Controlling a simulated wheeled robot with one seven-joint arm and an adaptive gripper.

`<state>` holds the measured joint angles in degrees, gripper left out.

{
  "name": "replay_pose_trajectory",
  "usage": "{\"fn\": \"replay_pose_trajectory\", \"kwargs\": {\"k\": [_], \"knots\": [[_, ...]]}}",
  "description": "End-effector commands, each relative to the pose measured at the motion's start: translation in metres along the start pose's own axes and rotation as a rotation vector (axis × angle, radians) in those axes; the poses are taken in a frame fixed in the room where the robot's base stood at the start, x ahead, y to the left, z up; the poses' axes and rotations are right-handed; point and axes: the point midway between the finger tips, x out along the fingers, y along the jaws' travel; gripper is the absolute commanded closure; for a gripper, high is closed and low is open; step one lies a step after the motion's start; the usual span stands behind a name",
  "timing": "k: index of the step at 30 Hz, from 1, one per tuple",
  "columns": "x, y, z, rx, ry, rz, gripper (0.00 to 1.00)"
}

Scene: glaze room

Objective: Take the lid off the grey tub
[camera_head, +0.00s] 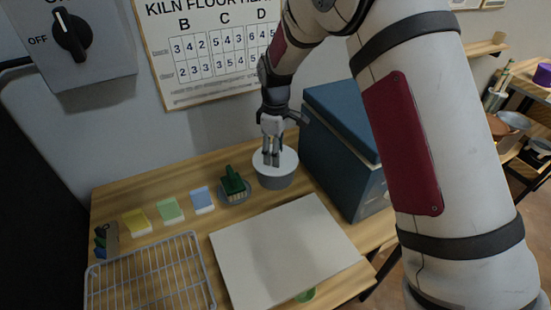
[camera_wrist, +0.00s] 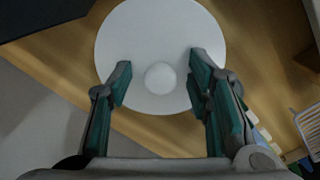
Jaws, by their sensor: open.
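The grey tub (camera_head: 275,178) stands on the wooden table, against the left side of the blue box or close to it. Its round, pale lid (camera_head: 289,160) sits on top. In the wrist view the lid (camera_wrist: 160,22) fills the upper middle, with a round knob (camera_wrist: 160,77) at its centre. My gripper (camera_head: 271,162) is above the lid, pointing down. In the wrist view my gripper (camera_wrist: 158,72) is open, with one finger on each side of the knob. I cannot tell whether the fingers touch the lid. The tub's body is hidden under the lid in the wrist view.
A blue box (camera_head: 340,150) stands right of the tub. A green brush in a small dish (camera_head: 234,190) is to its left, beside several coloured sponges (camera_head: 169,211). A white board (camera_head: 285,250) and a wire rack (camera_head: 150,275) lie in front. The wall is close behind.

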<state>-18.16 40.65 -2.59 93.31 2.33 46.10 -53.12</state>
Motion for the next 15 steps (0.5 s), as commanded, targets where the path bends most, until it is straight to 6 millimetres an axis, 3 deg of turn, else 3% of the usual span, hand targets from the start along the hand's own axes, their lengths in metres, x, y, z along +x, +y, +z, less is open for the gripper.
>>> {"fn": "replay_pose_trajectory", "kwargs": {"k": [6,8,12,15], "knots": [[0.0011,0.0001,-0.0001,0.000,0.000,0.000,0.54],[0.0010,0.0000,-0.0001,0.000,0.000,0.000,0.66],[0.0008,0.0001,-0.0001,0.000,0.000,0.000,0.97],[0.0008,0.0000,-0.0001,0.000,0.000,0.000,1.00]]}}
